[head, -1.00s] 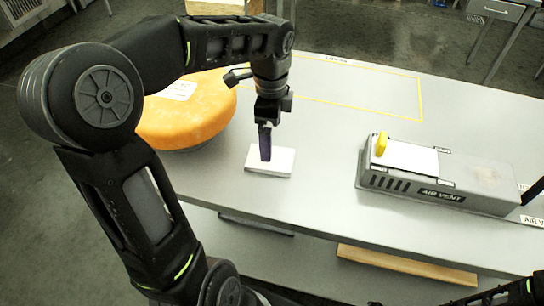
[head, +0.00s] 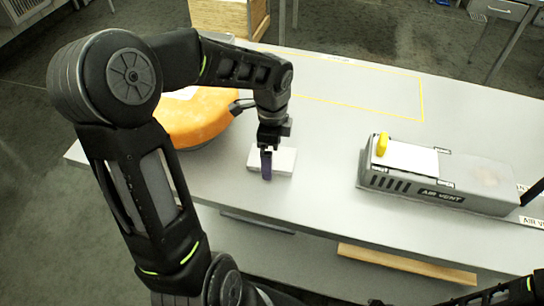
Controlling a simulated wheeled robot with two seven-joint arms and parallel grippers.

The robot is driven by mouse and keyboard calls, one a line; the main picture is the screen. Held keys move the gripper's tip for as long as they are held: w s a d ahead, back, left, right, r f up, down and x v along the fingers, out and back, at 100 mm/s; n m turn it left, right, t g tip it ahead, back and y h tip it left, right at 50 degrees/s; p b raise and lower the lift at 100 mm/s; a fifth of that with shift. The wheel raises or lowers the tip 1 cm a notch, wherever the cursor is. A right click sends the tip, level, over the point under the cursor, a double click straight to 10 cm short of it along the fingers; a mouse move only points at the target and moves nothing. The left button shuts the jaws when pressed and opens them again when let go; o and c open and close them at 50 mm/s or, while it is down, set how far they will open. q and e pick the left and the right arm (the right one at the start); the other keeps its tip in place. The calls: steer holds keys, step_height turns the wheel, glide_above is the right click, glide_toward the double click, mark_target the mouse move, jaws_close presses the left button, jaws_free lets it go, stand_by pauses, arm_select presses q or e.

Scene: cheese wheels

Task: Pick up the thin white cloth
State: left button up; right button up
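A small flat white block, the likely thin white cloth (head: 284,161), looks like a folded pad and lies on the grey table near its front edge. My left gripper (head: 266,174) is over this white pad, its dark fingers pointing down and overlapping the pad's front left part. I cannot tell whether the fingers touch it or are parted. My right gripper is not in view; only part of my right arm shows at the bottom right.
An orange cheese wheel (head: 200,122) stands left on the table, partly behind my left arm. A grey air vent box (head: 480,180) with a white sheet (head: 410,157) and a yellow object (head: 382,144) on top stands right. The table between is clear.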

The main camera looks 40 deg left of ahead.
arm_select(q)
steer(key=shift+f, duration=0.1)
steer(key=shift+c, duration=0.5)
steer(key=c, duration=1.3)
